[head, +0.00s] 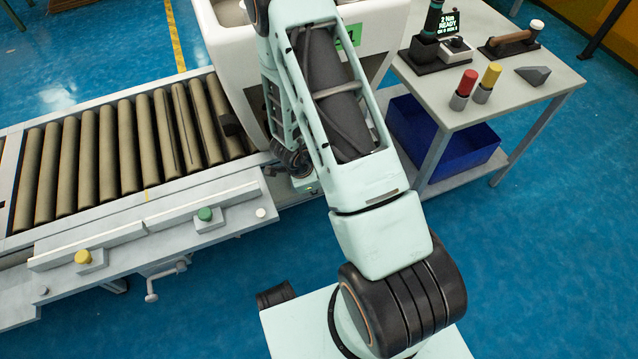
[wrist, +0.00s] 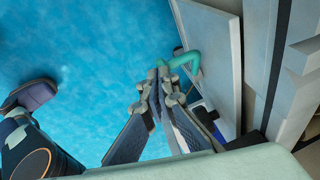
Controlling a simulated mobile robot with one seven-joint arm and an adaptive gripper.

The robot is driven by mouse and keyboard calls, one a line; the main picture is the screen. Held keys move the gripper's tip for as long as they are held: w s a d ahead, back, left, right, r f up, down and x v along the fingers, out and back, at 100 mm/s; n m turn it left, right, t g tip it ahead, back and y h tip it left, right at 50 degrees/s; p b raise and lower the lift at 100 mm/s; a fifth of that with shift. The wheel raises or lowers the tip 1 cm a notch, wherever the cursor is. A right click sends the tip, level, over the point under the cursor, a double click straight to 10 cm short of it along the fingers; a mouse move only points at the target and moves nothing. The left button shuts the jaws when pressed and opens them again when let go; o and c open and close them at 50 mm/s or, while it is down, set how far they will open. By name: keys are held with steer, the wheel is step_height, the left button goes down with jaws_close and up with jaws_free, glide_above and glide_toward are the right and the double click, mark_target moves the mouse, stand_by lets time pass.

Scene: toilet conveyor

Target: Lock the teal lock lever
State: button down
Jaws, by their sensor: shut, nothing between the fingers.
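The teal lock lever (wrist: 187,61) shows in the wrist view as a short bent handle on the edge of a pale grey panel. My gripper (wrist: 158,68) is shut and empty. Its fingertips are just left of the lever's free end, very close to it; I cannot tell whether they touch. In the head view my arm covers most of the area where the gripper works, and I cannot make out the lever there.
A roller conveyor (head: 110,150) with green and yellow knobs lies left. A white toilet (head: 225,50) stands behind my arm. A grey table (head: 530,95) with tools and red and yellow pieces stands right, a blue bin (head: 465,150) beneath. Blue floor is open at lower right.

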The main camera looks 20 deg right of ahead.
steer(key=shift+a+f, duration=0.55)
steer(key=shift+f, duration=0.05)
stand_by(0.3)
